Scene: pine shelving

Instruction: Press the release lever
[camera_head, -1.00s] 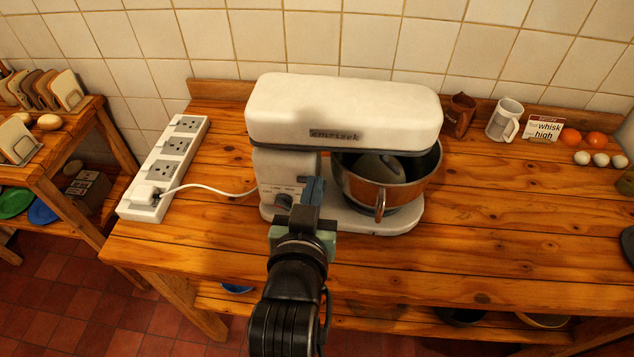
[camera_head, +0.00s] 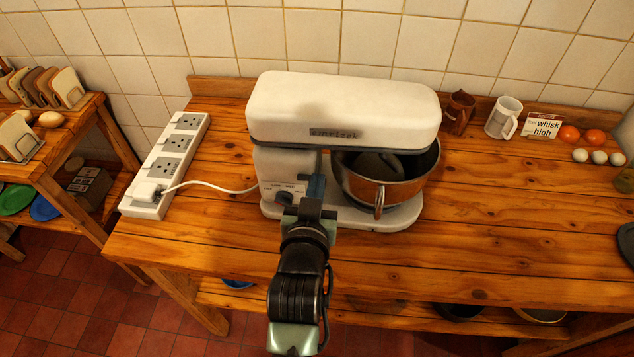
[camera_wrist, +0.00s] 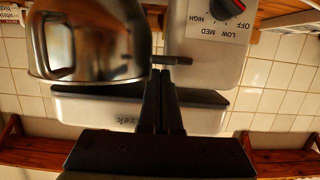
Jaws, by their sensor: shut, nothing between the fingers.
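The white stand mixer (camera_head: 345,110) stands on the wooden table with its head down over the metal bowl (camera_head: 385,183). The bowl also shows in the wrist view (camera_wrist: 90,42), where the mixer appears upside down. A short dark lever (camera_wrist: 172,60) sticks out from the mixer's column beside the bowl. My gripper (camera_wrist: 161,74) is shut and empty, its fingertips right at the lever; I cannot tell whether they touch it. In the head view my gripper (camera_head: 310,204) is in front of the column and mostly hides the lever area.
The speed dial (camera_wrist: 228,6) points near OFF. A white power strip (camera_head: 165,165) with a plugged-in cord lies at left. A brown mug, white mug (camera_head: 503,117), "whisk high" card (camera_head: 541,125) and eggs stand at back right.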

